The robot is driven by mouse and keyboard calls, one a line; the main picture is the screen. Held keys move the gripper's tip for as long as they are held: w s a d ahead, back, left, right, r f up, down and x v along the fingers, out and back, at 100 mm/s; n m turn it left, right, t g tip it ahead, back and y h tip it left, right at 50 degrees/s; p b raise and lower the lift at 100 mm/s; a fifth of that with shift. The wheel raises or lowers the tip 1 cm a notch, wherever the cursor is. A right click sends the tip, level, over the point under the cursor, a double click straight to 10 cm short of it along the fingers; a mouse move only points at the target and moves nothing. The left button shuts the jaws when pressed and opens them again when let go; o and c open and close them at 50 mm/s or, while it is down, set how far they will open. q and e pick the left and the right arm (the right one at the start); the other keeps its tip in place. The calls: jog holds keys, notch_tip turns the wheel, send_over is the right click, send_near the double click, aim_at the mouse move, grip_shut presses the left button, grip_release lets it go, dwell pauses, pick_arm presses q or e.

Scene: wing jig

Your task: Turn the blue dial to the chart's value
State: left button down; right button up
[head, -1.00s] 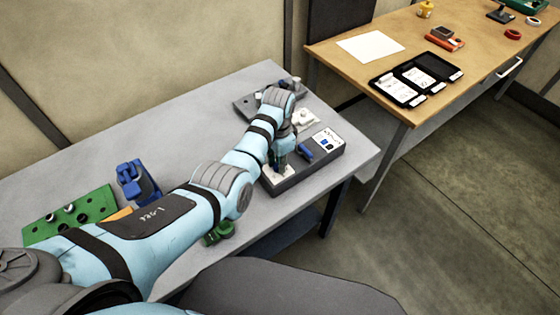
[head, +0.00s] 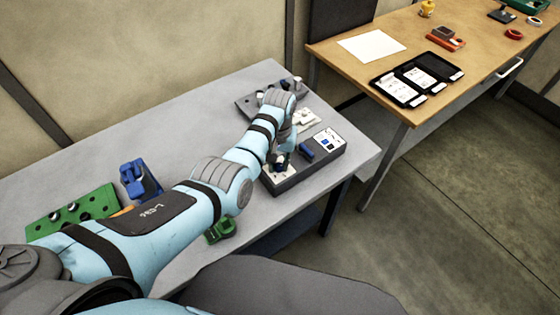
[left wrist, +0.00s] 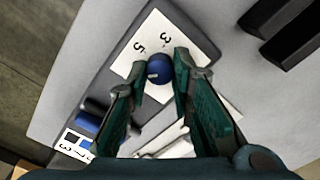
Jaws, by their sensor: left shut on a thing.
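The blue dial (left wrist: 158,70) is a round knob with a light pointer mark, seen from above in the left wrist view. It sits on a white scale plate (left wrist: 137,70) where the figures 3 and 5 can be read; the fingers hide other parts of the plate. My left gripper (left wrist: 161,63) has its green fingers on both sides of the dial and is shut on it. In the head view, my left gripper (head: 280,163) is over the near end of the dark grey box (head: 318,170). My right gripper is not in view.
A white card with blue patches (head: 328,140) and a blue part (head: 306,150) are on the box. Behind it is a grey fixture (head: 250,104). A blue clamp (head: 138,180) and green plate (head: 75,212) are to the left. A wooden table (head: 400,55) stands beyond.

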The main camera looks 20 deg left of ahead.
aim_at(279, 165)
pick_arm(q)
jog(key=shift+s+f+n, duration=0.15)
jog(key=shift+s+n, duration=0.1)
jog(key=shift+n, duration=0.85)
jog(key=shift+w, duration=0.1)
jog(key=c, duration=1.4)
grip_release()
jog(key=shift+r, duration=0.2)
notch_tip(279, 165, up, 12)
jog(key=shift+f, duration=0.1)
